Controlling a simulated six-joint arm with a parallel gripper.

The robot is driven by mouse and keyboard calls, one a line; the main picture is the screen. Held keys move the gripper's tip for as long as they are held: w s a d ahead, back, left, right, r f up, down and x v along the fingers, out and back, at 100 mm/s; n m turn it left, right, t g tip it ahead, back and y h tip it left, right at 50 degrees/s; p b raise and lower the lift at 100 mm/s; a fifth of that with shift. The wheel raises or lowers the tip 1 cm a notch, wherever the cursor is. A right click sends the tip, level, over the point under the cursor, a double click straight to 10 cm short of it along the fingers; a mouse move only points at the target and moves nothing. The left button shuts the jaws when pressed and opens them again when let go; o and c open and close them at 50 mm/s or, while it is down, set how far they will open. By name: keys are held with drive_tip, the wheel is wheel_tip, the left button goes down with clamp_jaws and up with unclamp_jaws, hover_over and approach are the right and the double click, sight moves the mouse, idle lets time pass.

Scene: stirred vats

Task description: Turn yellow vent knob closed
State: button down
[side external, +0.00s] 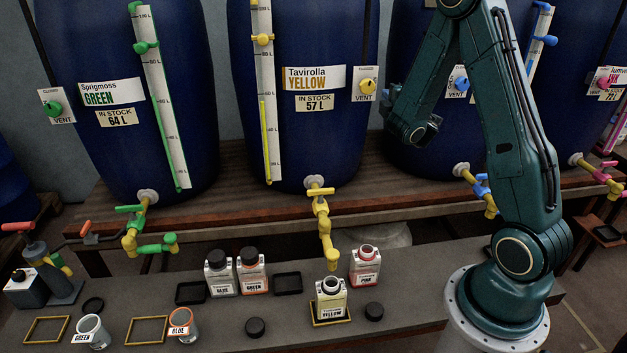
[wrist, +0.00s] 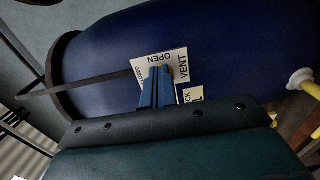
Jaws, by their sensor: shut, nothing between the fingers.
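The yellow vent knob (side external: 367,86) sits on a white VENT plate (side external: 363,97) at the right side of the blue Tavirolla YELLOW vat (side external: 306,140). In the wrist view the plate (wrist: 181,62) shows the words OPEN and VENT, turned in the picture. My gripper (wrist: 156,72) is shut and empty, its blue fingers in front of the plate. They hide the knob and part of the lettering there. In the side view my wrist is right of the knob, apart from it in the picture; the fingertips cannot be made out. I cannot tell whether they touch the knob.
The green vat (side external: 130,100) stands left, with its own vent knob (side external: 52,107). Another blue vat (side external: 440,150) is behind my arm, partly hidden. The yellow tap (side external: 322,212) hangs over an open yellow-labelled bottle (side external: 331,302). Other bottles and caps stand on the grey bench (side external: 210,325).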

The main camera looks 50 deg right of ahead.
drive_tip(key=shift+x, duration=2)
drive_tip(key=shift+w+a, duration=0.2)
drive_tip(key=shift+w, duration=0.1)
drive_tip(key=shift+a+r, duration=0.1)
drive_tip(key=shift+r, duration=0.3)
drive_tip(key=shift+s+d, duration=0.3)
drive_tip(key=shift+d, duration=0.05)
drive_tip(key=shift+f, duration=0.1)
drive_tip(key=v, duration=0.6)
idle(0.8)
